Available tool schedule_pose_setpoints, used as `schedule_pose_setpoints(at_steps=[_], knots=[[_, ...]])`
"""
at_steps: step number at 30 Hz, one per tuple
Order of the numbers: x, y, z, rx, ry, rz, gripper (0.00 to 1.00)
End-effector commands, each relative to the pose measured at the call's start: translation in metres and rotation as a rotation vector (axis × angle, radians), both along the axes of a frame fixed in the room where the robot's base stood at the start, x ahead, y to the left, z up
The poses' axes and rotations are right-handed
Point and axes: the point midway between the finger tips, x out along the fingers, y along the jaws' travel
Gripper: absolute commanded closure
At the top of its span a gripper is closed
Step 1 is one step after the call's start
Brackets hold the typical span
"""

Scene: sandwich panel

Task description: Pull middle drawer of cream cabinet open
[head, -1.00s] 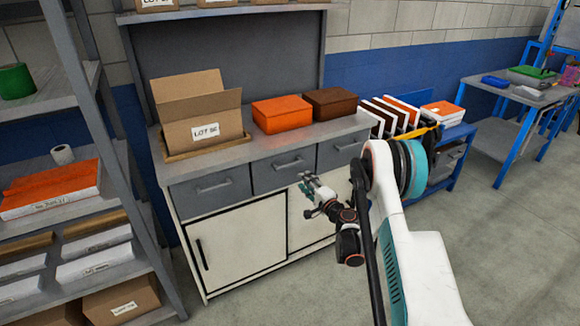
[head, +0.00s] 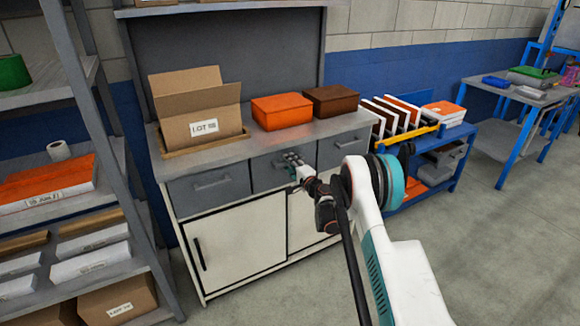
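The cream cabinet (head: 245,245) has a row of three grey drawers under its grey top and cream doors below. The middle drawer (head: 262,178) looks closed, its front flush with its neighbours. My gripper (head: 288,162) is at the right part of the middle drawer's front, where the handle is. The gripper covers the handle, so I cannot tell whether it touches or holds it. The fingers are too small to tell if they are open or shut.
An open cardboard box (head: 203,120), an orange box (head: 282,115) and a brown box (head: 330,100) stand on the cabinet top. A grey shelf rack (head: 112,140) stands close on the left. A blue cart (head: 455,150) stands on the right. The floor in front is clear.

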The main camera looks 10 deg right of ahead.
Motion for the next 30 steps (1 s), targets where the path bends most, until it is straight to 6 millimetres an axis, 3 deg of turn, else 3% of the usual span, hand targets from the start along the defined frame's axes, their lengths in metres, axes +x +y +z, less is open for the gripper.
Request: schedule_pose_setpoints(at_steps=[11, 15, 16, 25, 30], knots=[[0.005, 0.002, 0.0, 0.0, 0.0, 0.0, 0.67], [0.005, 0.002, 0.0, 0.0, 0.0, 0.0, 0.98], [0.005, 0.002, 0.0, 0.0, 0.0, 0.0, 1.0], [0.002, 0.001, 0.0, 0.0, 0.0, 0.0, 1.0], [-0.012, -0.003, 0.0, 0.0, 0.0, 0.0, 1.0]])
